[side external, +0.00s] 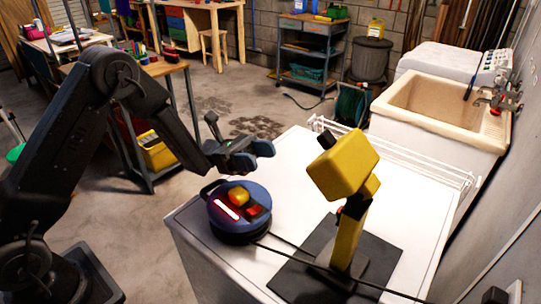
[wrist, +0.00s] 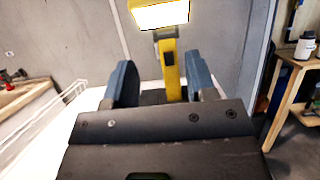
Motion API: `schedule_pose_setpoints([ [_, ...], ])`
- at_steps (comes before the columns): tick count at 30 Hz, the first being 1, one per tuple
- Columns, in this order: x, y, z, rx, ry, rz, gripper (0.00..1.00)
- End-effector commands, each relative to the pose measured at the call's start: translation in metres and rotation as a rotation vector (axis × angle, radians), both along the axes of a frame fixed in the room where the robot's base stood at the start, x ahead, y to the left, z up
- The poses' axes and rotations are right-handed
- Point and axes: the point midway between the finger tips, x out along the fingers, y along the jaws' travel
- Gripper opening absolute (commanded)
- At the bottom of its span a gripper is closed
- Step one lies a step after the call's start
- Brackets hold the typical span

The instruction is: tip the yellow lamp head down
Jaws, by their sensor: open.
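The yellow lamp head (side external: 342,165) sits on a yellow post (side external: 346,236) rising from a dark base plate (side external: 290,276) on the white worktop (side external: 197,262). In the wrist view, the lamp head (wrist: 160,15) is lit underneath and partly cut off by the top edge. Its post (wrist: 171,72) shows between my fingers. My gripper (side external: 262,155) is open and empty, left of the lamp head and apart from it, above the worktop. Its two blue fingertips also show in the wrist view (wrist: 161,82).
A round blue device (side external: 228,207) with a yellow knob and red light sits below my gripper. Dark cables (side external: 340,275) run across the worktop's front. A white wire rack (side external: 400,156) lines the back edge, with a sink (side external: 440,118) beyond. A wall stands at right.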

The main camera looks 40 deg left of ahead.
Motion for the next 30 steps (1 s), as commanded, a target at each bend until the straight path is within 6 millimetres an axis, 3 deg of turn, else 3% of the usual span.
schedule_pose_setpoints([
  [6, 0.0, 0.043, -0.018, -0.001, 0.001, 0.004, 0.51],
  [12, 0.0, 0.064, -0.026, 0.0, -0.001, 0.001, 0.51],
  [23, -0.001, 0.069, -0.028, -0.001, 0.0, -0.001, 0.51],
  [26, 0.0, 0.066, -0.024, 0.013, -0.004, -0.004, 0.41],
  [30, 0.003, 0.048, 0.005, 0.115, -0.014, -0.02, 0.28],
])
